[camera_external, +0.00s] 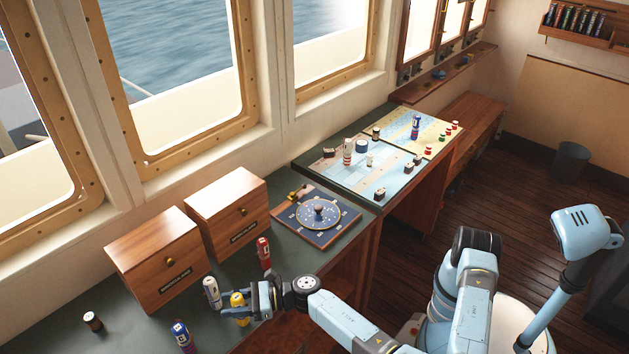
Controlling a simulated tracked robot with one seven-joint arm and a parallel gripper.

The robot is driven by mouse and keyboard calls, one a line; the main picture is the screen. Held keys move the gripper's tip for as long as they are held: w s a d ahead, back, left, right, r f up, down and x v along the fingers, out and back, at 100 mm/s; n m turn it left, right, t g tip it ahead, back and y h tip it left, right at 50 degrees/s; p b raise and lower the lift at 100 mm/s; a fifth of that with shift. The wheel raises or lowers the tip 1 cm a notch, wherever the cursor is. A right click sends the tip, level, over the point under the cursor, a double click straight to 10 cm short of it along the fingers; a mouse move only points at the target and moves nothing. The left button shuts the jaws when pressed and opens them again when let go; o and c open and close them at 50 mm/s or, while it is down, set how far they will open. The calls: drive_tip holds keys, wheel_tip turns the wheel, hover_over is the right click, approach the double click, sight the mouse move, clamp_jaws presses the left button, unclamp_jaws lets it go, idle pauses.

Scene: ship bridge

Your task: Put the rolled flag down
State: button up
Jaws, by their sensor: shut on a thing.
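My gripper (224,299) is low over the green desk, its fingers pointing left. It is shut on a rolled flag, which looks to be the white roll with a dark top (211,292) at the fingertips. That roll is upright. A yellow roll (238,302) shows between the fingers, partly hidden by them. I cannot tell whether the white roll's bottom touches the desk. A red roll (264,252) stands behind the gripper, and a blue roll (183,336) stands nearer the front.
A small dark-topped piece (93,321) stands at left. A dial board (318,212) and a chart table (345,178) lie to the right. Bare desk shows left of the blue roll.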

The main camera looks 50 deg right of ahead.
drive_tip(key=o, duration=1.1)
drive_tip(key=shift+f, duration=0.1)
drive_tip(key=shift+s+d, duration=0.1)
drive_tip(key=v, duration=1.1)
drive_tip(key=shift+s+d, duration=0.2)
drive_tip(key=shift+d, duration=0.2)
